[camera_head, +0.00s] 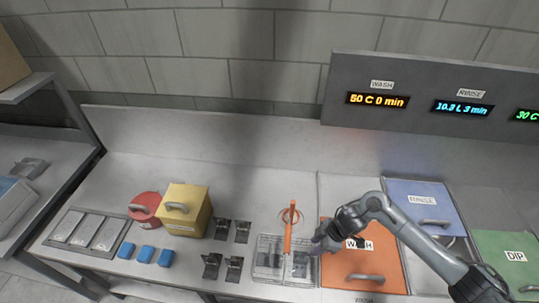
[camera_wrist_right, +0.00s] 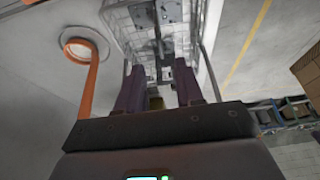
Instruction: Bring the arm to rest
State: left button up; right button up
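My right arm (camera_head: 375,205) reaches in from the lower right in the head view. Its gripper (camera_head: 316,245) is beside the right end of a wire basket (camera_head: 268,262), close to an orange tank lid labelled WASH. In the right wrist view the two dark fingers (camera_wrist_right: 158,84) stand apart with a gap between them, and I see no object pinched there. The wire basket (camera_wrist_right: 120,22) lies beyond the fingertips, with grey and black parts in it. Whether the fingers touch the basket I cannot tell. My left gripper is in neither view.
Lids are orange (camera_head: 365,262), blue (camera_head: 415,200) and green (camera_head: 505,250).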

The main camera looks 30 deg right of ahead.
jog(key=s+a+f+g+y+p, duration=0.1)
jog(key=s+a+f+p, duration=0.1)
jog(key=s+a, duration=0.4)
jog(key=s+a+f+g+y+p, duration=0.1)
jog(key=s+a+f, duration=0.2)
jog(key=s+a, duration=0.3)
jog(key=s+a+r+m+t+p, duration=0.3)
jog(key=a+r, duration=0.2)
jog(key=a, duration=0.5)
jog(key=s+d+r+m+h, duration=0.1)
jog(key=d+r+m+h, duration=0.1)
jog(key=r, duration=0.5)
jog(key=s+d+r+m+h+p, duration=0.1)
jog(key=d+r+m+h, duration=0.2)
jog(key=d+r, duration=0.4)
jog(key=shift+d+r+m, duration=0.3)
jog(key=shift+r+m, duration=0.05)
jog(key=shift+m, duration=0.05)
jog(key=shift+s, duration=0.1)
